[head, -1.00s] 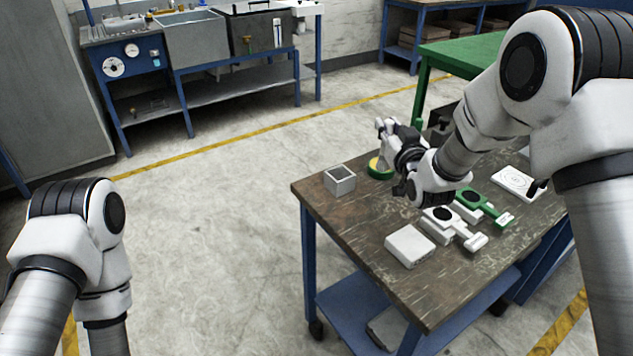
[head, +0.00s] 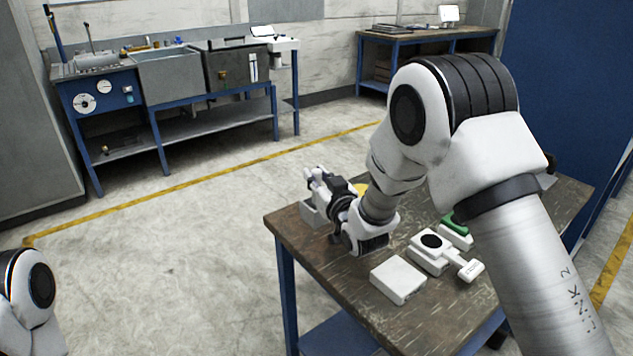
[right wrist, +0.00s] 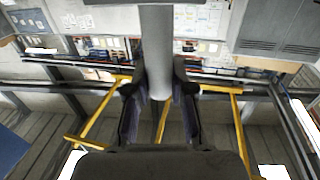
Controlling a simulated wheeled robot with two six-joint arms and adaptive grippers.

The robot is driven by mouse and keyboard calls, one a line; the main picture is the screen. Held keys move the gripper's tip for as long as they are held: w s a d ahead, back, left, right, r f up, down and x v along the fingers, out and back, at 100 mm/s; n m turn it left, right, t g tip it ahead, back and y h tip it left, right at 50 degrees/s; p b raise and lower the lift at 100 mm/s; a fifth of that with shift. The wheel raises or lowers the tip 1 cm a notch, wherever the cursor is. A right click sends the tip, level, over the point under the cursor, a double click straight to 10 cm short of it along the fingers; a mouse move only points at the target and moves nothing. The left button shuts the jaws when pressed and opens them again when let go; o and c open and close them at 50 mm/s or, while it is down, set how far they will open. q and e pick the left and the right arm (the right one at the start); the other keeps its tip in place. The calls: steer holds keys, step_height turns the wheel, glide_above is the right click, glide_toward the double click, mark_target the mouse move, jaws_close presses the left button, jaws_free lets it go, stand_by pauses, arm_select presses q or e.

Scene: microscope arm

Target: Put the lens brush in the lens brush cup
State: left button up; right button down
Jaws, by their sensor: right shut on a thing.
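The lens brush (right wrist: 157,55) is a smooth grey shaft standing between the two dark fingers in the right wrist view. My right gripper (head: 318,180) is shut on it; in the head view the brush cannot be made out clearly. The grey, square, open-topped box (head: 308,213), which appears to be the lens brush cup, stands at the table's far left corner. My right gripper is over or just behind it in the picture and hides part of it; whether they touch I cannot tell. My left gripper is out of view.
The worn wooden table (head: 330,275) also holds a white flat box (head: 398,279), a white piece with a black disc (head: 431,242), a green piece (head: 456,228) and a yellow thing (head: 361,188) partly behind my arm. Open floor lies left of the table.

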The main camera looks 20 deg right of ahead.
steer(key=shift+w+f, duration=0.1)
steer(key=shift+f, duration=0.35)
steer(key=shift+f, duration=0.1)
steer(key=c, duration=1)
jaws_free()
steer(key=shift+r, duration=0.35)
steer(key=s+d+b, duration=0.1)
steer(key=s, duration=1.1)
steer(key=shift+d+f, duration=0.2)
